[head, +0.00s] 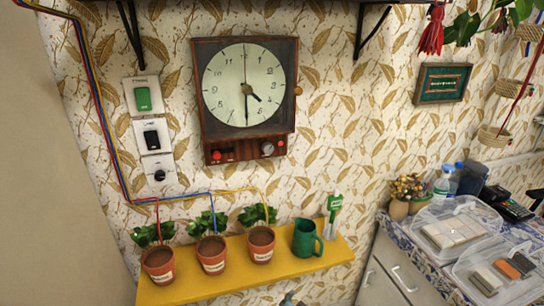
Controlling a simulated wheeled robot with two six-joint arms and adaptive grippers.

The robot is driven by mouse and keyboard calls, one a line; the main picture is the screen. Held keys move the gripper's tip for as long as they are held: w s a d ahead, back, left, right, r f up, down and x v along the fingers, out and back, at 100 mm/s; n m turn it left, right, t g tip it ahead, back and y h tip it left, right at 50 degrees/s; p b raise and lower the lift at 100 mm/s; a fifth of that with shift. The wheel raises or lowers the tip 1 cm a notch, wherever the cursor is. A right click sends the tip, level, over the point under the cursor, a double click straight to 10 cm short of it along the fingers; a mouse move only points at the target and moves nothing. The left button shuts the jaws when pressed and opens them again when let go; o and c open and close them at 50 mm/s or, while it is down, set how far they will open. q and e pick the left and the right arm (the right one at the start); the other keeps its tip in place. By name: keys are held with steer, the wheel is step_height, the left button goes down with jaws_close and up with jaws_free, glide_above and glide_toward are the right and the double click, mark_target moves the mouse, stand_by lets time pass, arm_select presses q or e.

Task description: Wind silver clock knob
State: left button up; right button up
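The wall clock (244,87) hangs on the patterned wall, with a dark wooden case and a round pale face. A silver knob (267,148) sits at the right of its lower panel. A red knob (216,155) and a small red part are at the left of that panel. A brass-coloured round knob (298,91) sticks out from the case's right side. Neither gripper can be made out in the head view, and nothing is seen touching the clock.
A yellow shelf (190,292) below the clock holds three plant pots and a green jug (307,238). Wires run down the left wall beside switches (143,96). A counter at right holds clear boxes (458,228). A small grey shape at the bottom edge is unclear.

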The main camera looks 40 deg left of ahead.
arm_select(q)
steer(key=w+a+r+n+t+y, duration=0.1)
steer(key=w+r+y, duration=0.15)
steer(key=r, duration=0.55)
steer(key=w+a+r+n+t+y, duration=0.1)
steer(key=w+r, duration=0.3)
steer(key=r, duration=0.3)
step_height(320, 180, up, 11)
steer(key=w+a+n+t+y+b, duration=0.1)
steer(key=a+n+y, duration=0.1)
steer(key=a+n, duration=0.1)
steer(key=n+g+y, duration=0.1)
steer(key=n+y, duration=0.4)
steer(key=n, duration=0.1)
glide_toward(268, 149)
steer(key=s+d, duration=0.1)
steer(key=d, duration=0.3)
steer(key=shift+g, duration=0.4)
steer(key=x, duration=0.6)
steer(key=p+x, duration=0.1)
steer(key=x, duration=0.5)
steer(key=shift+s+a+r, duration=0.1)
steer(key=shift+a+r, duration=0.05)
steer(key=shift+a, duration=0.65)
steer(key=shift+r, duration=0.1)
arm_select(e)
steer(key=shift+w+f, duration=0.25)
steer(key=shift+f, duration=0.2)
arm_select(q)
jaws_close()
